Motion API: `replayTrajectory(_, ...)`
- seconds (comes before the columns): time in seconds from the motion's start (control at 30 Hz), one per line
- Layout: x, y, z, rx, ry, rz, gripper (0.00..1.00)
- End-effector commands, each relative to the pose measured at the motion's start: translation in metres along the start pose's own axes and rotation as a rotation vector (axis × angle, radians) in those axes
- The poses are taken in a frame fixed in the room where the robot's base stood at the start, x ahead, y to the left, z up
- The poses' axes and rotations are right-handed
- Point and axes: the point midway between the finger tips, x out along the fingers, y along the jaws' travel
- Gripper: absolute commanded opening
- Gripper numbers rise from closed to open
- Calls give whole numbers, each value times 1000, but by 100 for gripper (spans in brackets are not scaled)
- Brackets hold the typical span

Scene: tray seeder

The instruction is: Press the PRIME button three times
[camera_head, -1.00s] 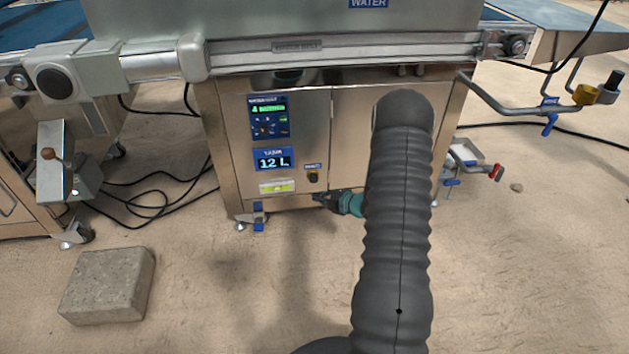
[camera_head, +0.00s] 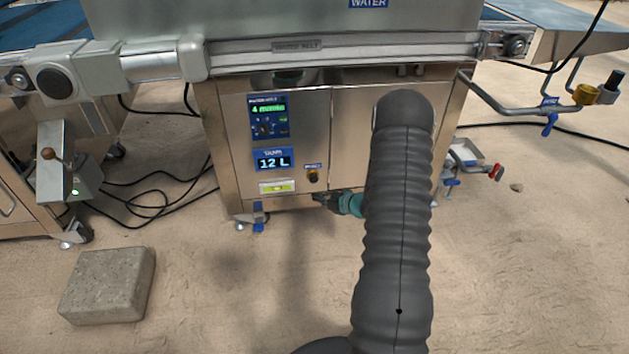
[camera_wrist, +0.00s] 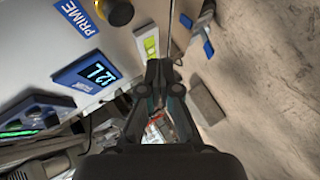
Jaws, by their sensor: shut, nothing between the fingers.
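The PRIME button (camera_head: 313,177) is a dark round knob with a yellowish ring on the steel cabinet front, under a small blue label. In the wrist view the button (camera_wrist: 115,12) is at the top, beside the blue PRIME label (camera_wrist: 83,18). My gripper (camera_head: 318,196) is shut and empty, just below the button in the head view. In the wrist view its fingertips (camera_wrist: 165,68) point toward the lower panel near a green-yellow level strip (camera_wrist: 152,43), apart from the button. I cannot tell how far the fingertips are from the panel.
A blue 12 L display (camera_head: 272,162) and a control screen (camera_head: 268,116) are left of the button. A metal rail (camera_head: 350,50) runs above the cabinet. A concrete block (camera_head: 108,285) lies on the floor at left, with cables nearby.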

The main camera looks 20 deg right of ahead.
Motion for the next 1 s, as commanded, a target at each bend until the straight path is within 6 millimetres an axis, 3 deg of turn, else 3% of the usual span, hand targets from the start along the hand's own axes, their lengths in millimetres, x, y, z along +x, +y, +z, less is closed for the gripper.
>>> replayTrajectory(0.73,0,1,3,-29,-10,21,0)
replayTrajectory(1.0,-13,0,-6,-408,-30,3,0)
